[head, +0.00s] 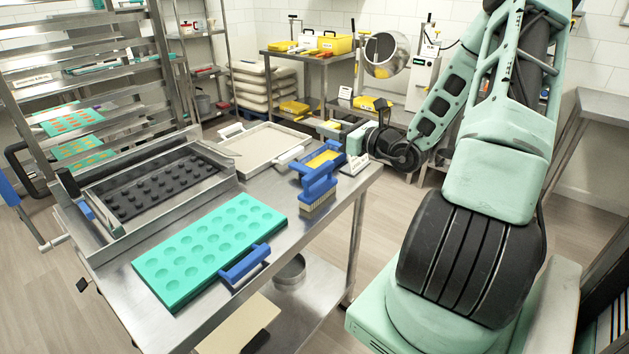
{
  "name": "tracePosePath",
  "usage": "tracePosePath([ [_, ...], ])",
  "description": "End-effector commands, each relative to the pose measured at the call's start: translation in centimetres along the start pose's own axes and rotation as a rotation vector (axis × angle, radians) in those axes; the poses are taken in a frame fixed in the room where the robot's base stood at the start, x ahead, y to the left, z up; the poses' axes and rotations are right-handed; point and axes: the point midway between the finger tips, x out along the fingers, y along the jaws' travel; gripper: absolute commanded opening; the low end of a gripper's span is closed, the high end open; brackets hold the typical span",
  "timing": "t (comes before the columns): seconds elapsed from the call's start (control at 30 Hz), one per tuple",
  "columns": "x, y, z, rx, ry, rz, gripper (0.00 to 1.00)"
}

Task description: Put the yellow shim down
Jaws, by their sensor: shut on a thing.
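My arm reaches from the right over the floor, and my gripper (340,130) is just beyond the far right corner of the steel table (345,200). It is small in the head view. It is shut on a small yellow piece (329,124), which looks like the yellow shim and shows at its tip. The exact grip is too small to make out. I cannot tell whether the shim touches anything beneath it.
The table holds a teal mould (210,245) with a blue handle, a dark mould in a steel frame (160,185), a pale tray (262,150), a blue brush (319,190) and a yellow-and-blue item (323,158). A cart (310,60) with yellow boxes stands behind.

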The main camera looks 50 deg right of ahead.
Motion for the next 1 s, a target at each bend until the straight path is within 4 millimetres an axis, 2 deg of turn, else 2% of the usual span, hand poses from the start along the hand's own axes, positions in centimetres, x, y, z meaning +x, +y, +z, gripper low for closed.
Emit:
tracePosePath([
  [0.2,0.0,0.0,-3.6,0.006,0.000,-0.001,0.00],
  [0.43,0.1,0.0,-5.4,0.003,-0.001,0.000,0.00],
  [0.63,0.1,0.0,-8.1,0.003,0.000,-0.001,0.00],
  [0.77,0.0,0.1,-8.8,0.000,0.000,0.000,0.00],
  [1.0,0.0,0.0,-8.9,-0.001,0.000,0.000,0.00],
])
